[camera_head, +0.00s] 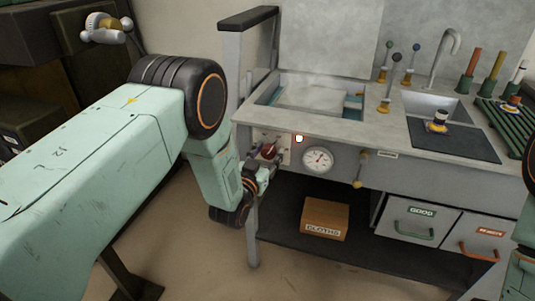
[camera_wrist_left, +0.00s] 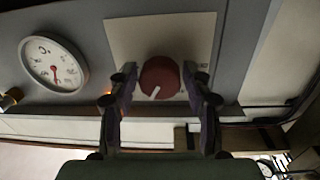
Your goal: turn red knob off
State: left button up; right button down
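The red knob (camera_head: 268,151) is on a pale plate on the front panel of the bench, left of the round gauge. In the left wrist view the red knob (camera_wrist_left: 160,77) has a white pointer line toward its lower left. My left gripper (camera_head: 262,165) is at the knob. In the left wrist view my left gripper (camera_wrist_left: 158,88) is open, with one finger on each side of the knob; I cannot tell whether they touch it. My right gripper is not in view; part of my right arm shows at the right edge.
A white dial gauge (camera_head: 317,160) and a lit indicator (camera_head: 299,139) sit right of the knob. A small brass valve handle (camera_head: 358,183) hangs further right. A cloths box (camera_head: 325,218) stands on the lower shelf. Drawers (camera_head: 416,220) are at the lower right.

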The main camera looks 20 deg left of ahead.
pick_arm(q)
jog(key=c, duration=0.8)
jog(key=shift+f, duration=0.1)
jog(key=n+p, duration=0.1)
jog(key=n, duration=0.9)
jog(key=shift+n+t+y+p, duration=0.3)
jog(key=shift+p, duration=0.05)
jog(key=n, duration=0.3)
jog(key=shift+n+p, duration=0.3)
jog(key=shift+n, duration=0.1)
jog(key=n, duration=0.3)
jog(key=shift+d+n+y+p, duration=0.1)
jog(key=shift+n+y+p, duration=0.2)
jog(key=shift+n+p, duration=0.1)
jog(key=n+p, duration=0.1)
jog(key=n, duration=0.5)
jog(key=shift+n+y, duration=0.3)
